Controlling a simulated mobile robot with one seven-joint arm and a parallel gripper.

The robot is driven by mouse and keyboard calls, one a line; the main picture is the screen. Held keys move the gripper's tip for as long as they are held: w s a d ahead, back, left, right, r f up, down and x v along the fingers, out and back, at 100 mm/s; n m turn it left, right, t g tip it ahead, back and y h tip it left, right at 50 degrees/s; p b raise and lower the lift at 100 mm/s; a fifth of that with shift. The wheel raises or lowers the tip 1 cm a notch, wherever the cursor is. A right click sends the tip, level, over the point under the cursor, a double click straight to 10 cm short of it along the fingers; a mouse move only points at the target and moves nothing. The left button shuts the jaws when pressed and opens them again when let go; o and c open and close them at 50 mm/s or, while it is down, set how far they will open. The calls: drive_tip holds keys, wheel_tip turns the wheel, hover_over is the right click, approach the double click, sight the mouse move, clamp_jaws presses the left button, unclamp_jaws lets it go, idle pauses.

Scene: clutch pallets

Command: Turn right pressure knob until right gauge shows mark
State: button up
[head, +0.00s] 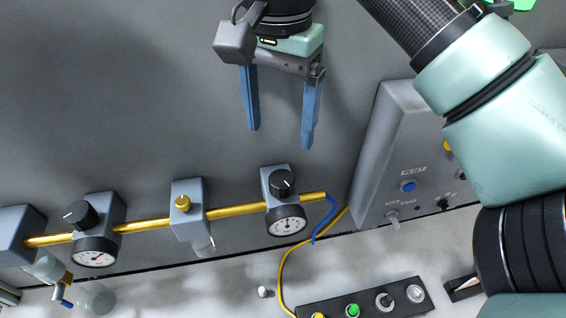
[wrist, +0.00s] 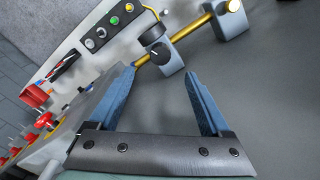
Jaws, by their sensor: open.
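The right pressure knob (head: 282,182) is black with a white pointer line and sits on a grey block on a yellow pipe. The right gauge (head: 287,222), white-faced with a black rim, is just below it; its needle and mark are too small to read surely. My gripper (head: 280,138) has two blue fingers, open and empty, above the knob in the head view and apart from it. In the wrist view the knob (wrist: 158,53) shows just beyond the gap between the fingertips (wrist: 160,73). The gauge (wrist: 151,35) is seen from its side there, its face hidden.
A left knob (head: 81,215) and left gauge (head: 94,252) share the pipe (head: 240,210). A yellow valve knob (head: 182,203) is between them. A grey control box (head: 385,150) stands close right. A button panel (head: 353,311) lies below. Grey surface around my gripper is clear.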

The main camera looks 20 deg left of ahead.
sight(281, 178)
drive_tip(key=f, duration=0.5)
drive_tip(key=f+p, duration=0.1)
drive_tip(key=f, duration=0.3)
drive_tip(key=shift+w+f, duration=0.2)
drive_tip(key=shift+f, duration=0.2)
drive_tip(key=shift+w+f, duration=0.2)
drive_tip(key=shift+f, duration=0.5)
drive_tip(key=shift+s, duration=0.1)
drive_tip(key=shift+c, duration=0.2)
clamp_jaws()
